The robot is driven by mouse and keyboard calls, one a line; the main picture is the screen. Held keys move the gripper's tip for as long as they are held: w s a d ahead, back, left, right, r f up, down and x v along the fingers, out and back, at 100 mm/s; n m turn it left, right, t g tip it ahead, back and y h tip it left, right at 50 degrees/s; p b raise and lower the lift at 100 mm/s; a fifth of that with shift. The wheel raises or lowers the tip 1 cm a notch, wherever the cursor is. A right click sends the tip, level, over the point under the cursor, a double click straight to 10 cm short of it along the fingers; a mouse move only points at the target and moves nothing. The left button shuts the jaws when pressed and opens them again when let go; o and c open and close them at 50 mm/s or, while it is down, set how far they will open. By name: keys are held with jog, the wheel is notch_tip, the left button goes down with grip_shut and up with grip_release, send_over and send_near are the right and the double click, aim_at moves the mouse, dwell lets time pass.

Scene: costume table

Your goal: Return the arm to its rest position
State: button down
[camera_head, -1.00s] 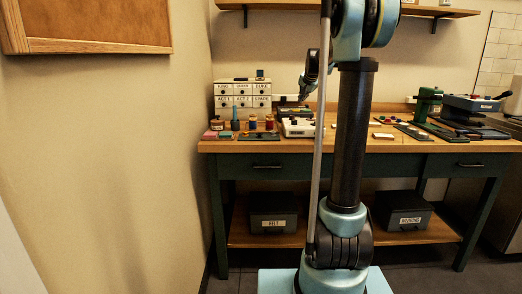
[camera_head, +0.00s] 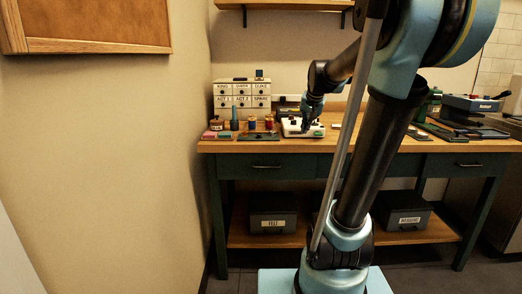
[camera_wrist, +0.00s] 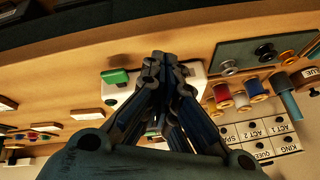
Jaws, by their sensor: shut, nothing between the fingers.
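My gripper (camera_head: 306,126) is above the white device on the table in the head view, small and dark there. In the wrist view my gripper (camera_wrist: 160,62) has its fingertips together with nothing between them. The white device (camera_wrist: 192,76) with a green part (camera_wrist: 115,77) lies behind the fingers, which hide much of it. It also shows in the head view (camera_head: 292,130). I cannot tell how far the fingertips are above it. My arm reaches from the right of the head view toward the table.
The wooden table (camera_head: 350,146) carries a labelled drawer box (camera_head: 242,97), thread spools (camera_head: 252,122) and, at the right, a blue-grey machine (camera_head: 472,103). A shelf (camera_head: 285,5) hangs above. Two grey bins (camera_head: 272,212) stand on the lower shelf. A corkboard (camera_head: 85,25) is on the left wall.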

jog(key=s+f+n+g, duration=0.2)
jog(key=s+f, duration=0.8)
jog(key=s, duration=0.5)
jog(key=s+f+n+g, duration=0.2)
jog(key=s+f, duration=0.9)
jog(key=s, duration=0.5)
jog(key=shift+s+d+h, duration=0.15)
jog(key=shift+d+h, duration=0.1)
jog(key=shift+h, duration=0.15)
